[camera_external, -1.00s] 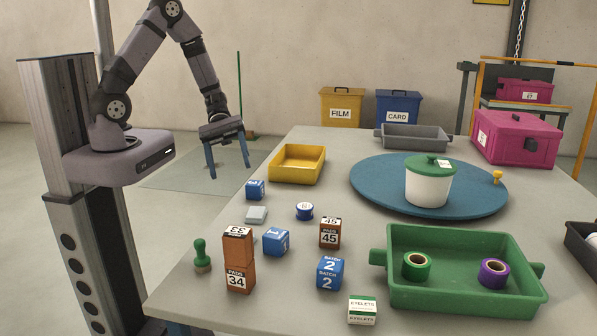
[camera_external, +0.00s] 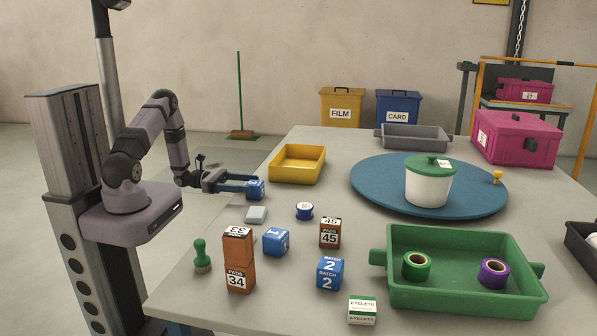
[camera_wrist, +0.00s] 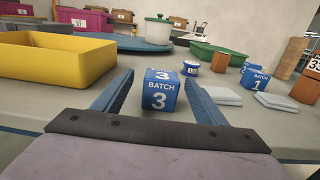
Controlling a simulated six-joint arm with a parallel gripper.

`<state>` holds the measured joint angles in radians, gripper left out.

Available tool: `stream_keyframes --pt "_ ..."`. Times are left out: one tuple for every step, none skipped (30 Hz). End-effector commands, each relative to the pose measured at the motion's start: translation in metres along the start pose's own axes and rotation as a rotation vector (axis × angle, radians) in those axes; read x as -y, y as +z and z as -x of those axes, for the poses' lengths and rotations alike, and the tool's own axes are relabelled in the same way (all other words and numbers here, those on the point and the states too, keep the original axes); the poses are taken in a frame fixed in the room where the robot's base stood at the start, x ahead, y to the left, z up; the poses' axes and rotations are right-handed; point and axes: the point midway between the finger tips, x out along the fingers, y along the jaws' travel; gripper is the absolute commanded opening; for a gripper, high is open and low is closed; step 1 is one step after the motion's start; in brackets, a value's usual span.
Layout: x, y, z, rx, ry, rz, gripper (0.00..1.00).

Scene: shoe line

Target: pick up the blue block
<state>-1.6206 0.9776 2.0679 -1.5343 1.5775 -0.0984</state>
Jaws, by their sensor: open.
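A blue block marked "BATCH 3" (camera_wrist: 159,94) sits on the table between the two fingers of my gripper (camera_wrist: 158,96) in the wrist view. The gripper is open, with a finger on each side and a gap showing beside the block. In the external view my gripper (camera_external: 247,186) reaches in low and level from the left, and the same block (camera_external: 257,190) is at its fingertips. Two other blue blocks stand on the table: one marked 1 (camera_external: 275,242) and one marked 2 (camera_external: 330,273).
A yellow bin (camera_external: 297,164) stands just behind my gripper. A pale grey pad (camera_external: 256,215), a blue-and-white spool (camera_external: 304,211) and orange-brown blocks (camera_external: 239,262) are nearer the front. A green tray (camera_external: 460,300) and a blue turntable (camera_external: 385,196) lie to the right.

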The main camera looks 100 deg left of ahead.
Motion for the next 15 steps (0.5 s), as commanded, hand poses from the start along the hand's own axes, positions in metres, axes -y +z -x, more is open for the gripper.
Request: stream_keyframes --pt "0.000 0.001 -0.001 -0.001 -0.001 -0.001 0.66" --pt "0.000 0.001 -0.002 -0.001 -0.002 -0.001 0.66" --pt "0.001 0.001 -0.005 -0.002 -0.003 -0.001 0.66" --pt "0.001 0.001 -0.007 -0.002 -0.004 -0.001 0.66" --pt "0.001 0.001 -0.010 -0.002 -0.006 -0.001 0.66" --pt "0.001 0.001 -0.013 -0.002 -0.006 -0.002 0.66" --pt "0.001 0.001 -0.016 -0.003 -0.005 -0.002 0.66" --pt "0.001 0.001 -0.018 -0.003 -0.006 -0.002 0.66" --pt "0.002 0.001 -0.021 -0.003 -0.006 -0.002 0.66" --pt "0.001 0.001 -0.021 -0.003 -0.005 -0.002 0.66" --pt "0.001 0.001 -0.022 -0.003 -0.004 -0.002 0.66" --pt "0.001 0.001 -0.022 -0.003 -0.003 -0.002 0.66" --pt "0.001 0.001 -0.022 -0.003 -0.003 -0.002 0.66" --pt "0.001 0.001 -0.023 -0.003 -0.003 -0.002 0.66" --pt "0.001 0.001 -0.025 -0.003 -0.004 -0.002 0.66"
